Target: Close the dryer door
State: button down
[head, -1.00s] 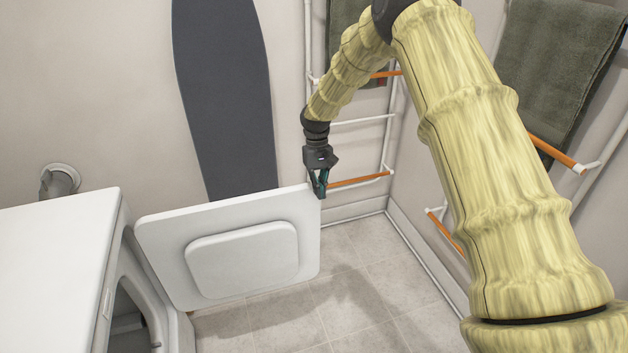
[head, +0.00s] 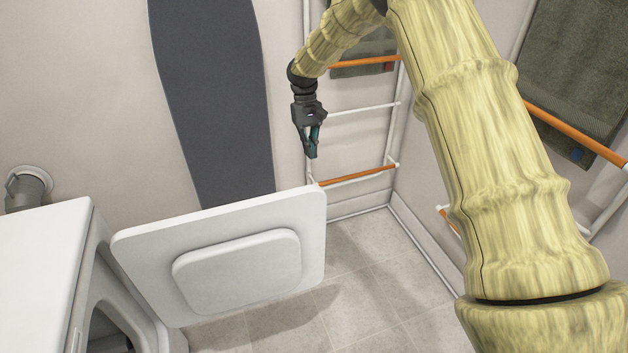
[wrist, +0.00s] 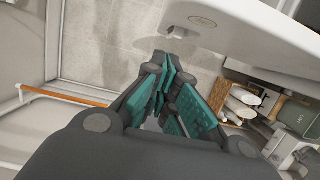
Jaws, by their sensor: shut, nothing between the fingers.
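The dryer (head: 40,255) is a white machine at the lower left in the head view, its front opening dark inside. Its white square door (head: 140,265) stands wide open, swung out to the right, with a raised panel facing the camera. My gripper (head: 312,155) is above the door's upper right corner, apart from it in the picture, pointing down and shut on nothing. In the wrist view my gripper (wrist: 165,75) shows teal pads close together, and the door (wrist: 235,25) lies beyond them at the top right.
A dark ironing board (head: 215,110) leans on the back wall behind the door. White racks with orange bars (head: 360,175) and dark towels (head: 580,70) line the walls at the right. The tiled floor (head: 370,260) is clear. Shelved items (wrist: 250,100) show in the wrist view.

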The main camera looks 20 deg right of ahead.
aim_at(318, 185)
jog(key=s+f, duration=0.2)
jog(key=f, duration=0.1)
jog(key=s+f+p, duration=0.1)
jog(key=s+f, duration=0.1)
jog(key=f, duration=0.1)
jog(key=s+f+p, duration=0.1)
jog(key=s+f, duration=0.1)
jog(key=f, duration=0.1)
jog(key=shift+s+d+f, duration=0.1)
jog(key=shift+d+f, duration=0.05)
jog(key=shift+d, duration=0.1)
jog(key=shift+s, duration=0.1)
dwell(0.4)
